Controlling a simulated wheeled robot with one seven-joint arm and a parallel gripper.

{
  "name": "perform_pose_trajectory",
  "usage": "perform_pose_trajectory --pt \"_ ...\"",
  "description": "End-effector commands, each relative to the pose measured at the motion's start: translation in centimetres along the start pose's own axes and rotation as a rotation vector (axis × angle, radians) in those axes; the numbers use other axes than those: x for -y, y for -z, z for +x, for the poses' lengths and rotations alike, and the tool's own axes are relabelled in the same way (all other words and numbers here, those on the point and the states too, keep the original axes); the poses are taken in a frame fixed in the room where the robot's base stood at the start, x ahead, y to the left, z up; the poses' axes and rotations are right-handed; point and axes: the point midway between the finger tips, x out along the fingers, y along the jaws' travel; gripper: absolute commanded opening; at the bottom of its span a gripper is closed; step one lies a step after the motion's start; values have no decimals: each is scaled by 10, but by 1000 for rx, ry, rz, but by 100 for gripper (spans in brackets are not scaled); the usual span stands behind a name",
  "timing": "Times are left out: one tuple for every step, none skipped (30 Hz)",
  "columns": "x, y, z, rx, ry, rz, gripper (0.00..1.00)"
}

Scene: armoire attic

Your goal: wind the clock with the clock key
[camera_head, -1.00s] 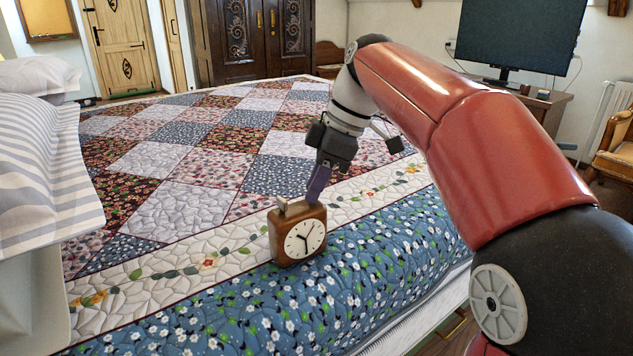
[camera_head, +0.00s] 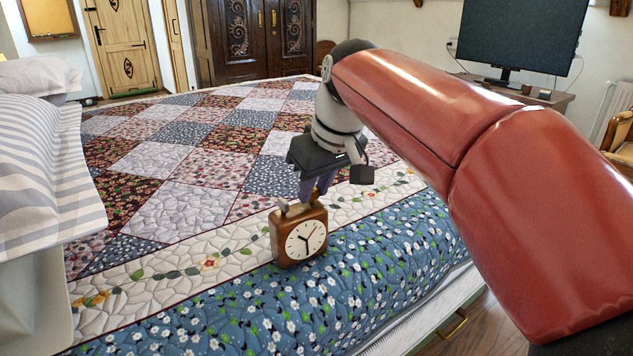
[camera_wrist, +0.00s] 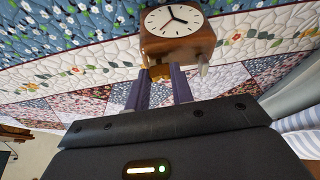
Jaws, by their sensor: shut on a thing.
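The clock (camera_head: 285,240) has a wooden body and a round white face, and stands upright on the blue floral border of the quilt. It also shows at the top of the wrist view (camera_wrist: 178,47), with a small pale post (camera_wrist: 204,67) beside my fingers. My gripper (camera_head: 313,198) is at the top rear of the clock, its purple fingers pointing down. In the wrist view my gripper (camera_wrist: 159,77) is shut on a small brass-coloured piece (camera_wrist: 160,72), seemingly the clock key, close against the clock. Whether the key sits in the clock cannot be told.
The bed's patchwork quilt (camera_head: 185,207) spreads out behind and left of the clock, clear of other things. Striped pillows (camera_head: 40,165) lie at the left. The bed's edge (camera_head: 440,305) is at the right. A monitor (camera_head: 520,35) stands on a desk at the back right.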

Motion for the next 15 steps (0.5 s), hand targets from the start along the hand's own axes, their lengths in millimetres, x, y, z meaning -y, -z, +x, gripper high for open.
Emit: perform_pose_trajectory --pt "2 1 -1 -1 -10 23 0" --pt "2 0 -1 0 -15 38 0" --pt "2 0 -1 0 -23 56 0" --pt "2 0 -1 0 -29 70 0" --pt "2 1 -1 -1 -34 81 0" --pt "2 1 -1 -1 -39 96 0" --pt "2 1 -1 -1 -42 104 0" --pt "2 1 -1 -1 -46 113 0" --pt "2 1 -1 -1 -50 122 0" --pt "2 1 -1 -1 -53 128 0" --pt "2 1 0 -1 -55 134 0" --pt "2 1 0 -1 -58 140 0" --pt "2 0 0 -1 -59 143 0" --pt "2 0 0 -1 -60 146 0" --pt "2 0 0 -1 -61 149 0"
